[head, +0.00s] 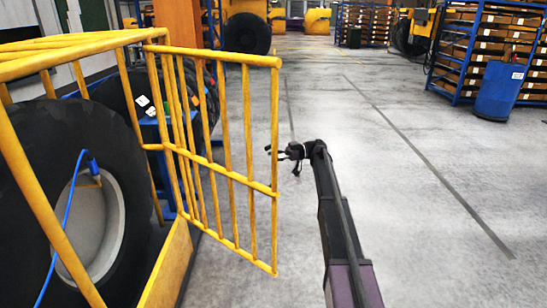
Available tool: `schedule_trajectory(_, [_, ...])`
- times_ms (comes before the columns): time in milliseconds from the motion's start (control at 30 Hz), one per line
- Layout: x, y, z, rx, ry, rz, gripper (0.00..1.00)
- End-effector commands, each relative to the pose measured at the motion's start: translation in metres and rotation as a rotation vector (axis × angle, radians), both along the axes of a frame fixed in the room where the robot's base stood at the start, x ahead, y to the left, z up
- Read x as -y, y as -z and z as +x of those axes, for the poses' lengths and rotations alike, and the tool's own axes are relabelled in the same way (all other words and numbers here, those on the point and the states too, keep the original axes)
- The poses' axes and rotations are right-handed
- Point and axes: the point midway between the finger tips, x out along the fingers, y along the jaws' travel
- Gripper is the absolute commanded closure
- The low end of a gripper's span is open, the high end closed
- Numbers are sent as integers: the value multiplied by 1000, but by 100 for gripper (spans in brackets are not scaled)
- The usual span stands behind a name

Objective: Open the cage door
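The yellow barred cage door (235,170) stands in the left half of the head view. It is swung out from the yellow cage (60,60), at an angle to the cage's side, with its free edge toward the middle of the picture. My gripper (275,149) is at the end of my arm, just right of the door's free edge, at about mid-height in the picture. It is small and dark, and its fingers point left toward the door.
Inside the cage is a large black tyre (70,150) with a blue hose (68,215). Open grey floor (420,200) lies to the right. A blue bin (499,92) and blue shelving with boxes (485,50) stand at the upper right.

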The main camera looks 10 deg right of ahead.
Motion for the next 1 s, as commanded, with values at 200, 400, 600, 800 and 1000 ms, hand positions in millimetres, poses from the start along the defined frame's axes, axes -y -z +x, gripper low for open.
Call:
schedule_trajectory(200, [-1,0,1,1,0,1,40])
schedule_trajectory(400, [4,0,2,1,1,1,40])
schedule_trajectory(600, [23,0,5,0,2,0,40])
schedule_trajectory(800, [48,0,8,0,1,0,40])
schedule_trajectory(1000, [67,0,10,0,0,0,40])
